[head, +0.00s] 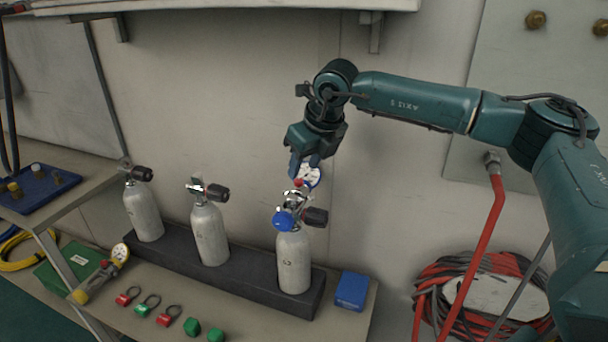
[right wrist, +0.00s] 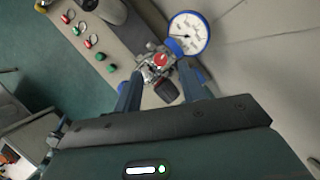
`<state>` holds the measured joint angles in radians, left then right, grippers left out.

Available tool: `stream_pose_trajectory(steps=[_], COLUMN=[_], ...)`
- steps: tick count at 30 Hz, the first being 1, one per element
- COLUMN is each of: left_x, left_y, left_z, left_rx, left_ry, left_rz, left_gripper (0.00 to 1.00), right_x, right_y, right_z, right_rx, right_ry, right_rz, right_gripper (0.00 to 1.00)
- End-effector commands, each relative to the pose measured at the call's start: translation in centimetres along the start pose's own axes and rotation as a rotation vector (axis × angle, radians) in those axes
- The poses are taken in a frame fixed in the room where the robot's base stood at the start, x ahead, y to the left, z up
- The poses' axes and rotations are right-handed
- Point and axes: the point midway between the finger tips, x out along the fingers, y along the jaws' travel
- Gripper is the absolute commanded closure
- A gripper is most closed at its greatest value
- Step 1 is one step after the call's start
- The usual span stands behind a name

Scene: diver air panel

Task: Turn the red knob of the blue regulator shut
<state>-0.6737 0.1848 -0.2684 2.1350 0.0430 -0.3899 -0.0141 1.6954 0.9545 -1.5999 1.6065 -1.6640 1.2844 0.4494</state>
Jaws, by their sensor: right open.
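The blue regulator (head: 285,221) sits on top of the right-hand grey cylinder (head: 293,262), with a white-faced gauge (head: 311,176) above it. Its small red knob (head: 299,182) shows just below my right gripper (head: 305,163). In the right wrist view the red knob (right wrist: 161,60) lies between the lines of my two open fingers, and the gauge (right wrist: 188,33) in its blue rim is to its upper right. The right gripper is open and empty, pointing down over the knob; I cannot tell whether a finger touches the gauge. My left gripper is not in view.
Two more cylinders (head: 209,234) with black-knobbed valves stand in the dark rack (head: 175,257). A blue box (head: 351,290) lies right of the rack. Red and green tags and green caps (head: 192,328) lie in front. A red hose coil (head: 440,285) hangs at right.

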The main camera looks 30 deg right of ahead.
Motion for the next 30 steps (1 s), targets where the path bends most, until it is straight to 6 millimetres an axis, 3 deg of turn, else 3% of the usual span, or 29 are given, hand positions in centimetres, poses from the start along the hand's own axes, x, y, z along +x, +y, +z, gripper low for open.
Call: stream_pose_trajectory(steps=[7, 18, 30], left_x=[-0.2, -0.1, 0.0], left_y=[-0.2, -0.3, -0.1], left_z=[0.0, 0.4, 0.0], left_rx=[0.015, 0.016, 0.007], left_ry=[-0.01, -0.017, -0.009], left_rz=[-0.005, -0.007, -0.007], left_gripper=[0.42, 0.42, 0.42], right_x=[3.3, 4.1, 4.0], right_y=[0.0, -0.1, -0.1], right_z=[0.0, 0.0, 0.0], right_rx=[0.001, 0.001, 0.001], right_ry=[0.002, 0.001, 0.0], right_rz=[0.0, 0.0, 0.0], right_gripper=[0.59, 0.59, 0.92])
